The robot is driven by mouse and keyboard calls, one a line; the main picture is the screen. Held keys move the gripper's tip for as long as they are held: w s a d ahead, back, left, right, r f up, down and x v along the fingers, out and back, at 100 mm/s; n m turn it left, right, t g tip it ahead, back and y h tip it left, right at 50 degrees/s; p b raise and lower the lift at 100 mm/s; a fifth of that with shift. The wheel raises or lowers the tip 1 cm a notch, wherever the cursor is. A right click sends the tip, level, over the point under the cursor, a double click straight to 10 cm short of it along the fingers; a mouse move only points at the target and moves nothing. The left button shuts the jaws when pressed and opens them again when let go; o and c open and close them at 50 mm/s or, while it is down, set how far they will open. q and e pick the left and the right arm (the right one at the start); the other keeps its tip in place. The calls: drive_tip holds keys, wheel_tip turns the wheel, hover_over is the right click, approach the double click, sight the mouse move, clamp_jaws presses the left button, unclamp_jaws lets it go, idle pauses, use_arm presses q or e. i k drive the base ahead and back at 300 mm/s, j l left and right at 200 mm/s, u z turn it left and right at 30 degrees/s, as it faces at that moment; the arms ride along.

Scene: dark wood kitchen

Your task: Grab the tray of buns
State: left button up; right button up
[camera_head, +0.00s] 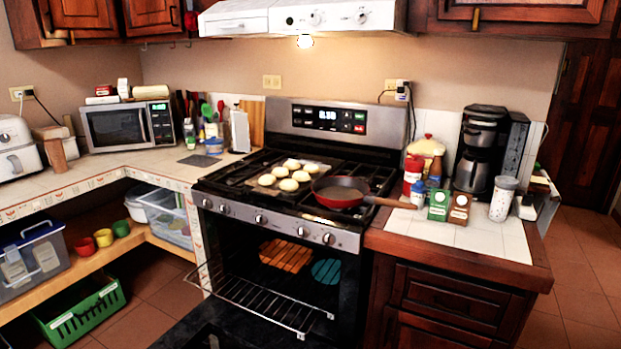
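Several pale round buns (288,185) lie on a thin, flat brownish tray (272,189) on the left and middle of the stove top (240,171). The tray's far edge is hard to make out among the dark grates. A red frying pan (340,190) with a brown handle sits just right of the tray, its handle pointing right over the counter. Neither of my grippers shows in the head view.
The oven door (235,325) is open downward, and a wire rack (262,302) sticks out above it. A coffee maker (478,150), jars and small boxes crowd the right counter (490,238). A microwave (128,125) stands on the left counter. Open floor (580,270) lies at the right.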

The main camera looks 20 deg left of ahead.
sight(289, 179)
drive_tip(key=i+l+u, duration=0.1)
drive_tip(key=i+l, duration=0.35)
drive_tip(key=i+l+u, duration=0.1)
drive_tip(key=i+l, duration=0.35)
drive_tip(key=l, duration=0.25)
